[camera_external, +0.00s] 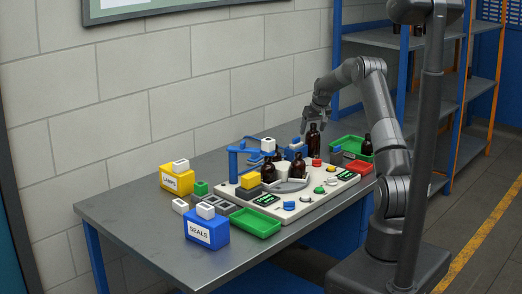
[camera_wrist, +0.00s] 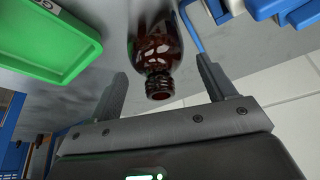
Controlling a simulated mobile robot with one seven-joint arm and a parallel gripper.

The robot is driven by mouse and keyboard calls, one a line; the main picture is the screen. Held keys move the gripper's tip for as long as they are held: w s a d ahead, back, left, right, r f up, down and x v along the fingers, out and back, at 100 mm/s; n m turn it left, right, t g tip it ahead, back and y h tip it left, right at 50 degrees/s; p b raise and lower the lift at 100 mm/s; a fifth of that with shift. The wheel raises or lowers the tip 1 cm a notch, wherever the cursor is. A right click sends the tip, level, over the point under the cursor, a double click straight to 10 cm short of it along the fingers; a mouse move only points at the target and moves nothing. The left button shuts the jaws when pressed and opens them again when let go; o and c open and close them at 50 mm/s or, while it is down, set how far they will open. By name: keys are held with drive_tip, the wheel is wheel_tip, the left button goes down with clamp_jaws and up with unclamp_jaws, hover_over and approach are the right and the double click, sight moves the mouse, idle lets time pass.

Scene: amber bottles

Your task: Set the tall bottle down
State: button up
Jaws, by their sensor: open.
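The tall brown bottle (camera_external: 314,143) stands upright behind the white machine panel, left of the rear green tray. My gripper (camera_external: 315,112) is right above it, pointing down. In the wrist view my gripper (camera_wrist: 160,70) is open, with one finger on each side of the bottle (camera_wrist: 155,45). The bottle's open neck points towards the palm and a gap shows on both sides. Its base is out of the wrist view, and in the external view the panel's parts partly hide its foot.
Other brown bottles stand on the panel's round plate (camera_external: 290,187) and at the rear green tray (camera_external: 346,143), which also shows in the wrist view (camera_wrist: 45,40). A blue fixture (camera_external: 245,150) rises left of the bottle. A yellow bin (camera_external: 177,181), a blue SEALS bin (camera_external: 208,233) and a front green tray (camera_external: 256,222) stand nearer.

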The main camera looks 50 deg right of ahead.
drive_tip(key=v, duration=1)
drive_tip(key=s+a+r+n, duration=0.1)
drive_tip(key=s+a+r, duration=0.3)
drive_tip(key=a, duration=0.5)
drive_tip(key=s+a+r+n, duration=0.1)
drive_tip(key=s+a+r, duration=0.3)
drive_tip(key=a, duration=0.5)
drive_tip(key=s+a+r, duration=0.3)
drive_tip(key=a+r, duration=0.2)
drive_tip(key=a, duration=0.3)
drive_tip(key=s+a+f+n, duration=0.1)
drive_tip(key=s+a+f, duration=0.1)
drive_tip(key=s+a, duration=0.6)
drive_tip(key=s+a+f+n+t+y, duration=0.1)
drive_tip(key=s+a, duration=0.7)
drive_tip(key=s, duration=0.9)
drive_tip(key=shift+a+f+n+t+y, duration=0.3)
drive_tip(key=shift+a+f, duration=0.05)
drive_tip(key=shift+f, duration=0.05)
